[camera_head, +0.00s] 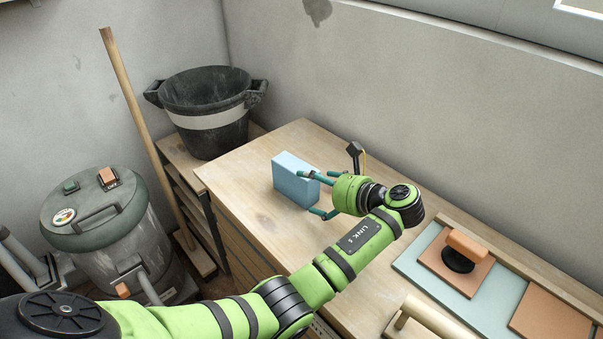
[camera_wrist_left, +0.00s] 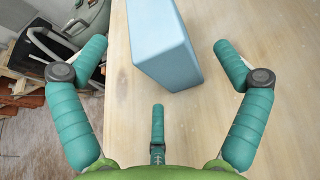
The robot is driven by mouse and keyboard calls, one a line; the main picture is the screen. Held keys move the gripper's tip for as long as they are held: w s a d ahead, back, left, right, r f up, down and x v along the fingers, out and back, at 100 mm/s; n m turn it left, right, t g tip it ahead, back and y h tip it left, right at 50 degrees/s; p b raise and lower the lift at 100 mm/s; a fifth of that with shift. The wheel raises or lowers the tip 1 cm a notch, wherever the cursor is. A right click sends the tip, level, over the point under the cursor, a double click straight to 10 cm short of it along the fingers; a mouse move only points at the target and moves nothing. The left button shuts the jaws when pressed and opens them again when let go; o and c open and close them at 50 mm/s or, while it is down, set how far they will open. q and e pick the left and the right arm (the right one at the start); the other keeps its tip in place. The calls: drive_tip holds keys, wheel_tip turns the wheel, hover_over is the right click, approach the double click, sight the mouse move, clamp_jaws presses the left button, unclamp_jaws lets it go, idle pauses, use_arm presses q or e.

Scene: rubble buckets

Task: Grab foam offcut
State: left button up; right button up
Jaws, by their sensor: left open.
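The foam offcut (camera_head: 292,184) is a light blue block standing on the wooden bench. It also shows in the left wrist view (camera_wrist_left: 162,45), at the top, between the two side fingers and beyond the third finger. My left gripper (camera_head: 312,193) has teal fingers and is open, just right of the block in the head view. One finger overlaps the block's upper right corner there; I cannot tell if it touches. In the wrist view there are gaps between the block and the fingers. My right gripper is not in view.
A black bucket (camera_head: 208,122) with a pale band stands behind the wooden bench (camera_head: 248,170). A grey-green vacuum (camera_head: 112,240) and a wooden pole (camera_head: 140,118) are at left. The bench left of the block is clear.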

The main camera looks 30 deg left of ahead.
sight(298, 182)
use_arm(q)
drive_tip(key=shift+a+f, duration=0.25)
drive_tip(key=shift+a, duration=0.8)
drive_tip(key=x, duration=0.3)
drive_tip(key=shift+w+a, duration=0.1)
drive_tip(key=shift+a, duration=0.1)
drive_tip(key=shift+w+a+f, duration=0.1)
drive_tip(key=shift+a+f, duration=0.05)
drive_tip(key=shift+a, duration=0.05)
drive_tip(key=c, duration=1)
drive_tip(key=shift+c, duration=0.2)
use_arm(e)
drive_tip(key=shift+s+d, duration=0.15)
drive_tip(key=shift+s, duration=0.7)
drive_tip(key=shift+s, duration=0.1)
